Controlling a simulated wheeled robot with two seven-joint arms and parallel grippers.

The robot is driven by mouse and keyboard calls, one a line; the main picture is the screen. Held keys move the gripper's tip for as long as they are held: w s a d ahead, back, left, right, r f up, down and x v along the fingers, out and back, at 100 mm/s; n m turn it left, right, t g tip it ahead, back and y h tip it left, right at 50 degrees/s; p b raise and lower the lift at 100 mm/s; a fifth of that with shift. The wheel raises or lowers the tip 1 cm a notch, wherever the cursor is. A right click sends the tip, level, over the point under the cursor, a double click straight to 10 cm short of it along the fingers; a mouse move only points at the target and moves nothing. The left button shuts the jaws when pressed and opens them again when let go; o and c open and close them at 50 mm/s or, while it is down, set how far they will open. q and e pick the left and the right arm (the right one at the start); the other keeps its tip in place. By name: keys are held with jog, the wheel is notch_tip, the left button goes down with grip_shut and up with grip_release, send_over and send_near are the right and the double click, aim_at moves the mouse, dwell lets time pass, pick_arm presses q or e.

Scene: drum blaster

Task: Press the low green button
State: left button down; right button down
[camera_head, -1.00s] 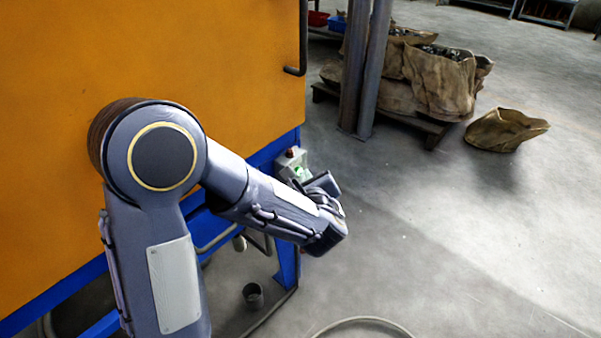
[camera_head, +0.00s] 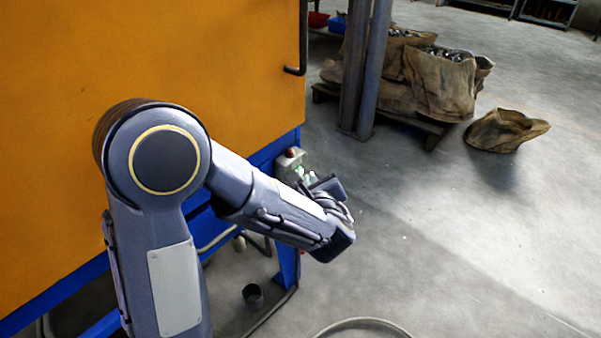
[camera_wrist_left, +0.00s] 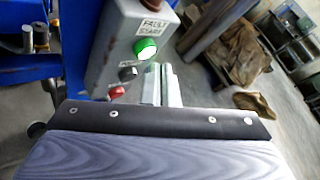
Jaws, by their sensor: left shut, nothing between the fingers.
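A grey control box (camera_wrist_left: 113,45) labelled "FAULT START" fills the upper middle of the left wrist view. It carries a lit green button (camera_wrist_left: 146,48), with a dark knob (camera_wrist_left: 127,73) and a red button (camera_wrist_left: 116,92) below. In the head view the box (camera_head: 283,165) sits on the blue frame, partly hidden by my left wrist. My left gripper (camera_wrist_left: 161,68) is shut and empty. Its fingertips are just below and right of the green button in the wrist view; I cannot tell whether they touch. My right gripper is not in view.
The orange machine panel (camera_head: 230,60) and its blue frame (camera_head: 288,262) stand beside my left arm. Behind are a steel post (camera_head: 358,80) and filled sacks (camera_head: 440,85) on a pallet. The floor to the right is mostly clear.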

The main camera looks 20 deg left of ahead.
pick_arm(q)
jog(key=shift+s+d, duration=0.3)
jog(key=shift+d, duration=0.5)
jog(key=shift+s+d, duration=0.25)
jog(key=shift+d, duration=0.55)
jog(key=shift+s+d, duration=0.3)
jog(key=shift+d, duration=0.5)
jog(key=shift+r, duration=0.1)
